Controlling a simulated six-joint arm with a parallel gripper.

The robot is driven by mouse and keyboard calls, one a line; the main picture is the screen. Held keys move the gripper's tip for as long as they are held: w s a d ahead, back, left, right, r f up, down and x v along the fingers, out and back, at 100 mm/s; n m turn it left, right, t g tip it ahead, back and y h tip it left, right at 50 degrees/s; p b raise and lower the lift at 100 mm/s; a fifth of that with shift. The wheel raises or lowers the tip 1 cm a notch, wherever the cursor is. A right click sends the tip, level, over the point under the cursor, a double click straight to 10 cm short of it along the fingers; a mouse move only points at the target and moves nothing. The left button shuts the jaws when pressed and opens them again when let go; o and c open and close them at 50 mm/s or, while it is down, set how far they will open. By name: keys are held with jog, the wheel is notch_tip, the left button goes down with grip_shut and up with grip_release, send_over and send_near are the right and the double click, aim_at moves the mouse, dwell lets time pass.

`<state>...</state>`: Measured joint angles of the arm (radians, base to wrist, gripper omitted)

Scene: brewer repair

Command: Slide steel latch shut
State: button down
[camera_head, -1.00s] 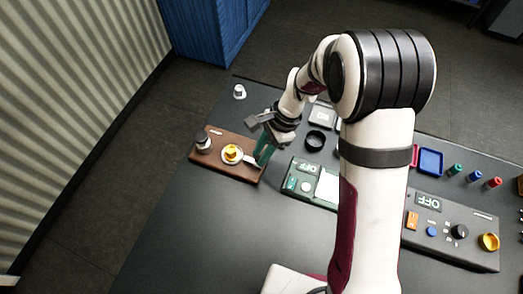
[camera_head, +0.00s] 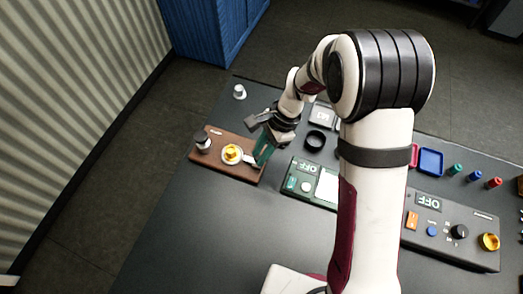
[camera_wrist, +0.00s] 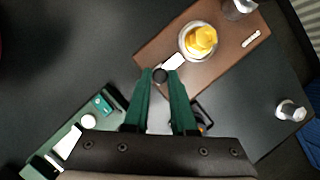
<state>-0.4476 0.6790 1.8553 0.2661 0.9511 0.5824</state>
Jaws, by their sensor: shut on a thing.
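The steel latch (camera_wrist: 173,61) shows as a short pale bar on the brown board (camera_wrist: 206,68), beside a yellow part in a round metal seat (camera_wrist: 199,41). A dark round knob (camera_wrist: 160,75) sits at the latch's near end. My gripper (camera_wrist: 160,80) has its green fingertips closed around this knob at the board's edge. In the head view, my gripper (camera_head: 261,155) reaches down to the right end of the board (camera_head: 222,168), and its fingers partly hide the latch (camera_head: 248,160). The knob cannot be made out there.
A black-topped metal part (camera_head: 203,139) stands on the board's left side. A green unit (camera_head: 305,183) reading OFF lies right of the board. A black ring (camera_head: 315,140) and a small white cup (camera_head: 239,92) are behind. The dark table in front is clear.

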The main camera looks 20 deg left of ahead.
jog(key=shift+a, duration=1.25)
jog(key=c, duration=0.7)
grip_release()
jog(key=shift+c, duration=0.2)
jog(key=shift+d, duration=0.1)
jog(key=v, duration=1.6)
jog(key=shift+f, duration=0.1)
